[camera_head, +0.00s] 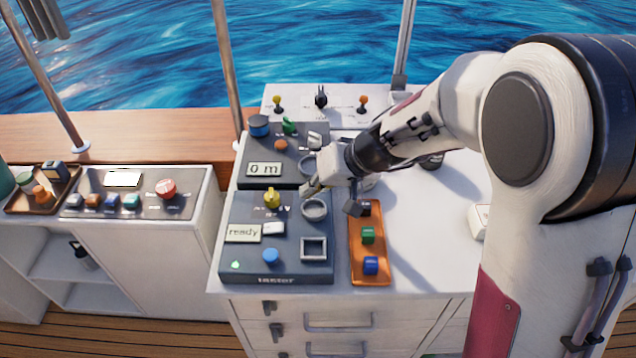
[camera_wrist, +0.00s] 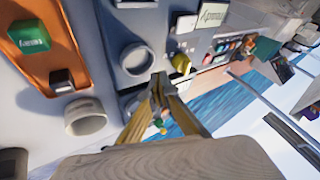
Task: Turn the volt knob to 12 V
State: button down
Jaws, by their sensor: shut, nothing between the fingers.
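The yellow knob (camera_head: 271,198), which I take to be the volt knob, sits on the upper left of the dark grey tester panel (camera_head: 236,270). Small markings lie below it, too small to read. My gripper (camera_head: 307,189) is shut and empty, above the panel's upper edge, to the right of the yellow knob and apart from it. In the wrist view the closed fingertips (camera_wrist: 160,77) appear between the round ring (camera_wrist: 137,59) and the yellow knob (camera_wrist: 181,62). The knob's pointer direction is unclear.
The tester has a "ready" display (camera_head: 243,233), a blue button (camera_head: 270,256) and a square socket (camera_head: 314,248). An orange tray (camera_head: 369,279) with coloured blocks stands at its right. Behind is a panel reading "0 m" (camera_head: 264,169).

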aim_at(275, 198)
jog(key=a, duration=0.1)
jog(key=a+f, duration=0.2)
jog(key=shift+w, duration=0.25)
jog(key=shift+s+a, duration=0.15)
jog(key=shift+a, duration=1)
jog(key=shift+a, duration=0.1)
jog(key=shift+s+a, duration=0.2)
jog(key=shift+a, duration=0.25)
jog(key=shift+w+d, duration=0.1)
jog(key=shift+w, duration=0.15)
